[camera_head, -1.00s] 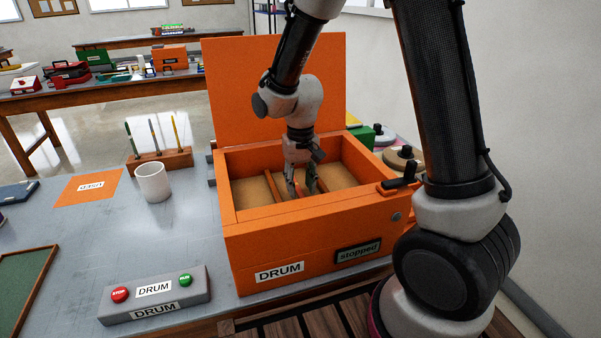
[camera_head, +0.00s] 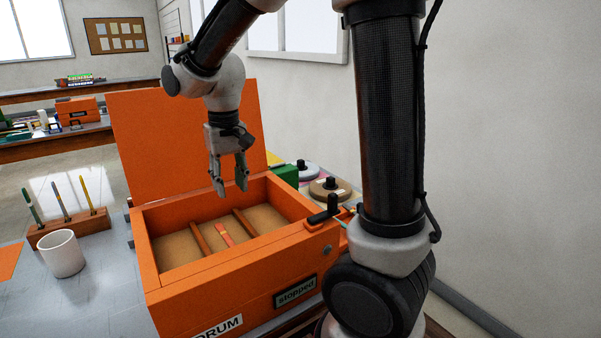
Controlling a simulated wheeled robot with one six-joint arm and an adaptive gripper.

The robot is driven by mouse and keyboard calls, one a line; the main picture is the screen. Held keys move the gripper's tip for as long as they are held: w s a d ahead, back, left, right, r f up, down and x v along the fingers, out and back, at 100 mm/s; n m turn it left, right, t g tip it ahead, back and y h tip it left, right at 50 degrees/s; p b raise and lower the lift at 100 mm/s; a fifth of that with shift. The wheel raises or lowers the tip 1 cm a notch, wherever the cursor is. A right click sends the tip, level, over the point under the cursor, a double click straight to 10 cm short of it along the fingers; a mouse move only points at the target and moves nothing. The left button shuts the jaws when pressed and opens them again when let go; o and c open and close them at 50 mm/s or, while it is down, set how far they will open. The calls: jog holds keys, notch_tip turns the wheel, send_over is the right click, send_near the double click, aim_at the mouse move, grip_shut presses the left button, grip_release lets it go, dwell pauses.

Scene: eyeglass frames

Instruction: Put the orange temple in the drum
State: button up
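The orange drum (camera_head: 172,295) is a box with its lid (camera_head: 150,150) standing open at the back. Two brown bars cross its tan floor. The orange temple (camera_head: 225,234), a short flat strip, lies inside the drum between the two bars. My gripper (camera_head: 230,190) hangs above the drum, pointing down. Its fingers are apart with nothing between them. A display on the drum's front (camera_head: 295,291) reads "stopped".
A white mug (camera_head: 62,254) and a wooden rack (camera_head: 70,230) holding upright tools stand left of the drum. Round knobbed pieces (camera_head: 328,187) and a green block (camera_head: 286,175) sit behind its right side. A black handle (camera_head: 323,213) is at the drum's right edge.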

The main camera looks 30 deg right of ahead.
jog(key=s+d+r+t, duration=0.2)
jog(key=s+d, duration=0.4)
jog(key=s, duration=0.3)
jog(key=s+d+r+t, duration=0.2)
jog(key=s+d+r, duration=0.3)
jog(key=s, duration=0.5)
jog(key=shift+s+d, duration=0.25)
jog(key=shift+d, duration=0.85)
